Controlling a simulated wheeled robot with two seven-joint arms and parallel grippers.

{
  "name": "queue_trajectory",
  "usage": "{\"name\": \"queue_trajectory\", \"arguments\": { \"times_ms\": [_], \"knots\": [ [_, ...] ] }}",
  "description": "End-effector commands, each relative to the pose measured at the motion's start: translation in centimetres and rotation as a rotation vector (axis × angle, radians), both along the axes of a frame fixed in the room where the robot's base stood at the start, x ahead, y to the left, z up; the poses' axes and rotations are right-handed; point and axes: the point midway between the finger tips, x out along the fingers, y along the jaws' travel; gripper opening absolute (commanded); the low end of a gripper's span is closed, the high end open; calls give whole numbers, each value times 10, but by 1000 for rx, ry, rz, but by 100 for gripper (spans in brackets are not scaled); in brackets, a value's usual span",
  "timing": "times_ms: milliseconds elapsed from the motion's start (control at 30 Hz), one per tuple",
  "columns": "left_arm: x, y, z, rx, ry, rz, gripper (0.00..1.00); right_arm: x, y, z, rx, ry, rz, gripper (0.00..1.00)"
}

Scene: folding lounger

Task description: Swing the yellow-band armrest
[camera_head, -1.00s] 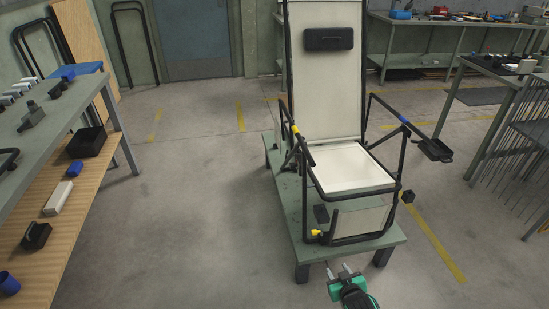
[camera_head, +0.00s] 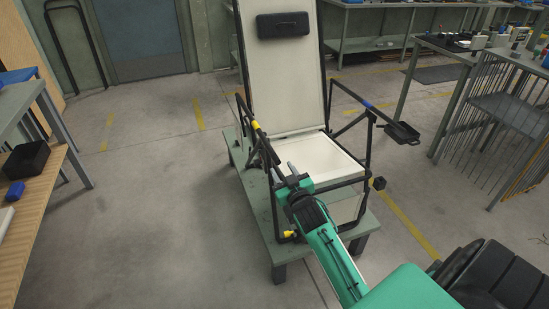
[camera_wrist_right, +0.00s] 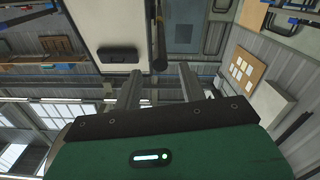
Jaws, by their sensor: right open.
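The lounger (camera_head: 290,75) has a pale back and seat on a black tube frame. The yellow-band armrest (camera_head: 255,126) is the dark bar on its left side, sloping down toward me, with a yellow band near its middle. My right gripper (camera_head: 280,169) is open and empty at the near end of this bar. In the right wrist view the dark bar (camera_wrist_right: 159,35) ends in line with the gap between my two fingers (camera_wrist_right: 159,75); I cannot tell if it lies between them. My forearm hides part of the lower frame. My left gripper is out of view.
The lounger stands on a low green platform (camera_head: 258,215). The other armrest (camera_head: 365,104) has a blue band and a black tray (camera_head: 403,132). A workbench (camera_head: 40,185) stands at left and a wire rack (camera_head: 490,120) at right. The floor left of the platform is clear.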

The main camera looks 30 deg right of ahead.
Motion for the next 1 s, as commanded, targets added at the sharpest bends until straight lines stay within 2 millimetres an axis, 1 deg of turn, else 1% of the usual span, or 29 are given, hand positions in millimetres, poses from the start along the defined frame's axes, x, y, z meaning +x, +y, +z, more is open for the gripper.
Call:
{"name": "queue_trajectory", "arguments": {
  "times_ms": [33,200,400,600,833,867,1000],
  "knots": [
    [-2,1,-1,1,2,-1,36,10,-2,1,-1,-1,0,41],
    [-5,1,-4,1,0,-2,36,39,-9,1,0,-1,1,41],
    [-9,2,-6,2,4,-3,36,61,-14,0,1,0,1,41],
    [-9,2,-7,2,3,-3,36,69,-16,0,0,1,0,41],
    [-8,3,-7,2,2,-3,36,70,-16,0,0,0,1,41],
    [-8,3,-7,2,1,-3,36,69,-16,0,0,0,1,40],
    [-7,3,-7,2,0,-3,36,69,-16,0,0,0,1,12]
  ]
}}
